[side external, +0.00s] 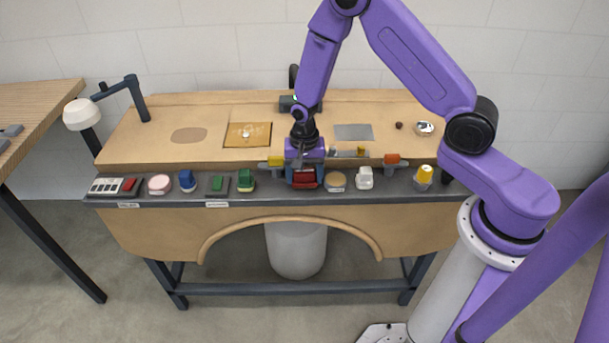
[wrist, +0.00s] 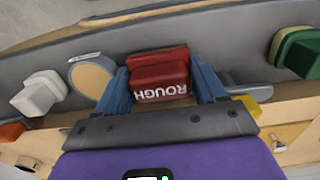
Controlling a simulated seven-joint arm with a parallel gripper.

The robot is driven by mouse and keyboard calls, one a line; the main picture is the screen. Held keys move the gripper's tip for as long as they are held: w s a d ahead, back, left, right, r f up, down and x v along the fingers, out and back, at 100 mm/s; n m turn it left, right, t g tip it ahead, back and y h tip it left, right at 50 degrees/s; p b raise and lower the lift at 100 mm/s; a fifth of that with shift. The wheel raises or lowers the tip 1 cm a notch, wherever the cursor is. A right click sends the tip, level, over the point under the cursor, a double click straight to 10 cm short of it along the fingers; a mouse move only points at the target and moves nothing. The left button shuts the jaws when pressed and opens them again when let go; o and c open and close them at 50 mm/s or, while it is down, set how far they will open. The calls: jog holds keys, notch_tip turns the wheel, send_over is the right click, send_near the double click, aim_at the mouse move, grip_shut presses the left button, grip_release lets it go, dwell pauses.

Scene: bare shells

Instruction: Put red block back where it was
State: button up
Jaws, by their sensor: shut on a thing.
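The red block (wrist: 160,72), with the white word ROUGH on its face, sits between the two blue fingers of my gripper (wrist: 162,88) in the wrist view. My gripper (side external: 305,178) is shut on it. In the side view the red block (side external: 304,180) is low at the grey front strip (side external: 270,198) of the bench, between the green block (side external: 246,180) and the round tan pad (side external: 336,181). I cannot tell whether its underside touches the strip.
Along the strip stand a blue block (side external: 187,181), a pink round piece (side external: 159,184), a white block (side external: 364,177) and a yellow piece (side external: 424,174). Small yellow (side external: 275,161) and orange (side external: 391,159) blocks sit just behind. A lamp (side external: 82,114) stands at the left.

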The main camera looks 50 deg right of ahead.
jog(key=shift+f, duration=0.3)
jog(key=o, duration=0.7)
jog(key=shift+f, duration=0.1)
